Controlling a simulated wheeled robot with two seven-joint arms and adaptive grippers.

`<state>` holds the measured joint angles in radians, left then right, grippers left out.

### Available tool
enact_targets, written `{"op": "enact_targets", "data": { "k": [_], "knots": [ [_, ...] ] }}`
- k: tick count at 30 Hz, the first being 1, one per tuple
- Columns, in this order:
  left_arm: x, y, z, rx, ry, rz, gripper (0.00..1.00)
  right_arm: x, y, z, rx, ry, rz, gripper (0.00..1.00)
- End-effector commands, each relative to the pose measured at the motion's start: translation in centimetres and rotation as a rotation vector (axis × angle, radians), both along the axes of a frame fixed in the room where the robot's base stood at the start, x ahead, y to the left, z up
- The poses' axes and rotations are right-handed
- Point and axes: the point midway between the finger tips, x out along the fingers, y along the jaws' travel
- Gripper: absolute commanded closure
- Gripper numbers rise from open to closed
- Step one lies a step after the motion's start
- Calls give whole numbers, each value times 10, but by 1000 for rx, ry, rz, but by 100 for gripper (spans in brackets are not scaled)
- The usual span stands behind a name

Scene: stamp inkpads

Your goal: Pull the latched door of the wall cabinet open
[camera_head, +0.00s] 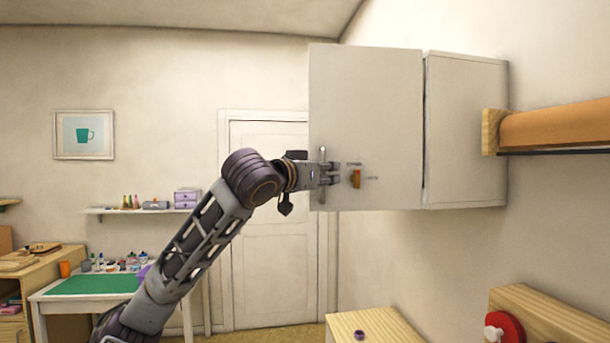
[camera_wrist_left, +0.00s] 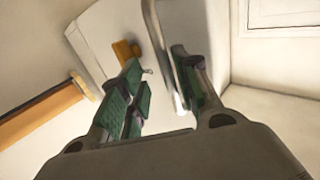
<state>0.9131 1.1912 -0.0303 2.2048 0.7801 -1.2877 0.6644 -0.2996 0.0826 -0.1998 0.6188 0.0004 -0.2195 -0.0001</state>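The wall cabinet (camera_head: 467,130) is a pale box on the right wall. Its flat door (camera_head: 365,100) stands swung out, with a dark gap (camera_head: 424,130) along the edge beside the box. The door's face also shows in the left wrist view (camera_wrist_left: 100,38). It bears a vertical metal bar handle (camera_head: 322,190) and an orange latch (camera_head: 356,179). My left gripper (camera_head: 325,173) is at the handle. In the left wrist view the bar (camera_wrist_left: 160,55) runs between its green-padded fingers, close to the right one, with space by the left one. My right gripper is out of view.
A wooden-ended orange beam (camera_head: 555,126) juts from the right wall beside the cabinet. Wooden furniture tops (camera_head: 375,326) and a red round object (camera_head: 503,328) lie low at right. A green-topped table (camera_head: 90,285) and a white room door (camera_head: 270,220) stand behind.

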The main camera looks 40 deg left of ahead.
Motion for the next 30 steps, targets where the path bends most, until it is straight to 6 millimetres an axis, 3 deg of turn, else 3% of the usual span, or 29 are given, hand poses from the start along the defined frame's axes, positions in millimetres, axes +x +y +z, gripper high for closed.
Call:
{"op": "enact_targets", "data": {
  "k": [30],
  "knots": [
    [-75,-8,0,1,-1,-1,68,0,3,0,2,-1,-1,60]
  ]
}}
